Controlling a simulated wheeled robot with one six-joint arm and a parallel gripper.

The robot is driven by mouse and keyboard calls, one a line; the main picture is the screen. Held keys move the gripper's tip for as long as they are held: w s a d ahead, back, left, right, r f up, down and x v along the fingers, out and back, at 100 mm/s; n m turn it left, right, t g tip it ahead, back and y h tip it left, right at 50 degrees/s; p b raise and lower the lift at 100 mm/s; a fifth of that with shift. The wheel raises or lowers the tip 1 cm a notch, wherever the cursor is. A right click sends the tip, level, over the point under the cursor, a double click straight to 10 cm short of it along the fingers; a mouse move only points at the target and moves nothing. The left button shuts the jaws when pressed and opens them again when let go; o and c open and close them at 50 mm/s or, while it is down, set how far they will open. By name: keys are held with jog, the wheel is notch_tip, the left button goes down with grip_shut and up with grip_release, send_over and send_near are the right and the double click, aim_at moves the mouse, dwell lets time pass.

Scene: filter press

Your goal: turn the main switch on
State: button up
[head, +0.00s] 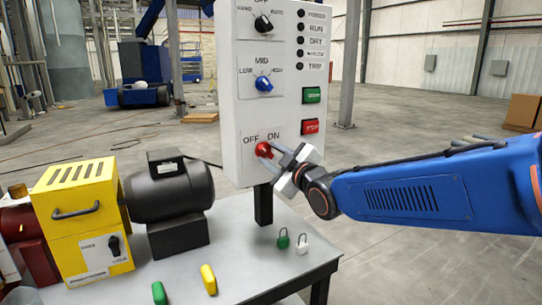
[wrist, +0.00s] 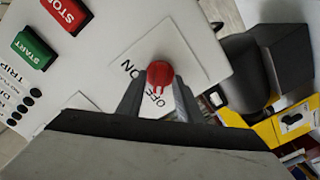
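The main switch is a red rotary knob (head: 264,149) low on the white control panel, with OFF printed at its upper left and ON at its upper right. In the wrist view, the red knob (wrist: 160,74) is at the middle of its pale plate, and its narrow part points down toward the OFF lettering. My gripper (head: 268,155) reaches the knob from the right. In the wrist view, the two fingers of my gripper (wrist: 159,85) stand apart, one on each side of the knob. They look open; whether either one touches the knob is hard to tell.
A red stop button (head: 310,127) and a green start button (head: 312,95) sit above the knob, with a blue selector (head: 263,83) higher up. Below, the grey table (head: 225,255) bears a yellow box (head: 80,220), a dark motor (head: 168,190) and small padlocks (head: 283,239).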

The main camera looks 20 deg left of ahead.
jog(key=shift+w+a, duration=0.2)
jog(key=shift+a, duration=0.05)
jog(key=shift+c, duration=0.6)
grip_shut()
